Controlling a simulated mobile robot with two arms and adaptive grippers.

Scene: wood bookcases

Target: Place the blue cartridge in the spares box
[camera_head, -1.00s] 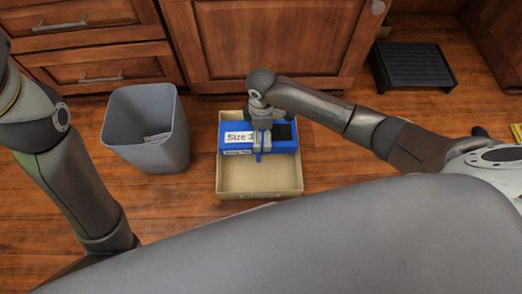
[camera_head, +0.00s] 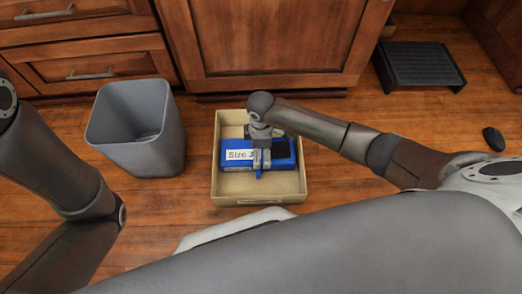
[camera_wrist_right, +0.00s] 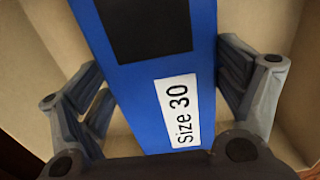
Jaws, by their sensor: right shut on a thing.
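The blue cartridge (camera_head: 283,163) has a white label reading "Size 30" and a black patch. It lies level within the outline of the open tan box (camera_head: 258,188) in the head view. My right gripper (camera_head: 261,160) is shut across the cartridge's middle from above. In the right wrist view the fingers stand on both sides of the cartridge (camera_wrist_right: 145,95), with the tan box wall (camera_wrist_right: 303,85) beyond. I cannot tell whether the cartridge touches the box floor. My left arm shows at the left, but its gripper is out of view.
A grey wastebasket (camera_head: 137,130) stands left of the box. Wooden cabinets (camera_head: 275,40) rise behind it. A black step stool (camera_head: 420,65) is at the back right, and a small black object (camera_head: 493,139) lies on the right floor. Bare floor lies between box and wastebasket.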

